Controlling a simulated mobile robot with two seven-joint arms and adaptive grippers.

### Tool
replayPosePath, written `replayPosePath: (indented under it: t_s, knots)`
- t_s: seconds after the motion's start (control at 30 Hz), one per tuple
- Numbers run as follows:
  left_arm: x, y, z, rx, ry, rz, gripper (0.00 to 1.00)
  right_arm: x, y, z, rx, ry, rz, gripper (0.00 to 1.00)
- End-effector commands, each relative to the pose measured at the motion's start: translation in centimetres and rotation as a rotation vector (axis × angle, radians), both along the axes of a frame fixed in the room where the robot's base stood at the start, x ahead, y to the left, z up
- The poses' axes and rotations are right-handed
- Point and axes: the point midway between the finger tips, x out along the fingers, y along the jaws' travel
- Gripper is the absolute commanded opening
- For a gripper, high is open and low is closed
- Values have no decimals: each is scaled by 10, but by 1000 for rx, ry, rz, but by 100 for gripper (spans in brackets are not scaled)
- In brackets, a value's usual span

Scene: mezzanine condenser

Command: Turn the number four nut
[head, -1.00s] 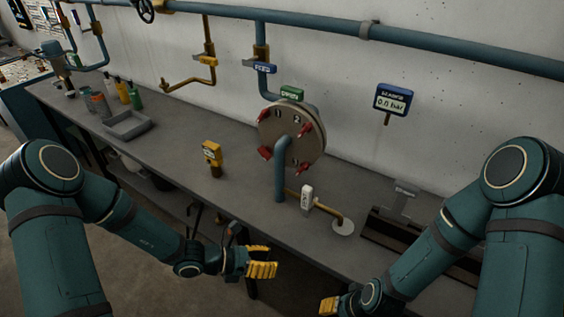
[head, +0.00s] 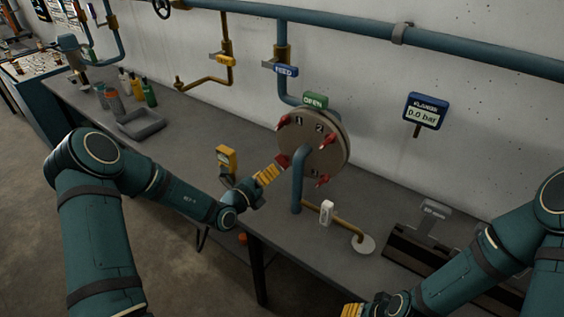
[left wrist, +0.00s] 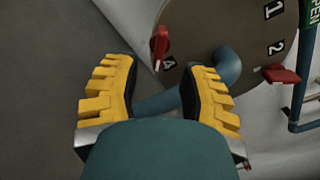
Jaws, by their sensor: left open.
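The number four nut is a red winged nut (head: 282,160) at the lower left of the round grey-brown cover (head: 312,158). In the left wrist view the same nut (left wrist: 159,44) sits beside a printed 4. My left gripper (head: 270,174) has yellow fingers and is just short of this nut, partly overlapping the view of it. In the left wrist view, the left gripper (left wrist: 163,68) is open with nothing between its fingers, and the nut shows beyond the gap. My right gripper (head: 352,310) is cut off at the bottom edge, so its opening is unclear.
A blue pipe (head: 297,185) rises in front of the cover, right of my left gripper. A yellow device (head: 227,160) stands on the bench (head: 185,130) behind my left forearm. Other red nuts (head: 322,181) stick out of the cover. A gauge reads 0.0 bar (head: 427,110).

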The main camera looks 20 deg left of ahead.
Motion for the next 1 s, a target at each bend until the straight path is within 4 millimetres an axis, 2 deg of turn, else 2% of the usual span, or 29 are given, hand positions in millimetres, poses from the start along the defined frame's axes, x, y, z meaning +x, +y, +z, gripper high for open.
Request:
replayPosePath:
  t_s: [0.2,0.4,0.8,0.83,0.97,1.0]
  knots:
    - [39,-15,-1,0,-1,-2,42,-2,0,-4,0,3,2,47]
    - [61,-22,-1,0,-1,-1,42,-2,0,-6,1,5,4,47]
    - [68,-25,0,0,1,-1,42,-2,1,-7,2,6,4,47]
    - [68,-25,0,0,1,-1,45,-2,1,-7,2,6,4,47]
    - [68,-25,0,0,1,-1,0,-2,0,-7,2,6,4,47]
    - [68,-25,0,0,1,-1,0,-2,0,-7,2,6,4,47]
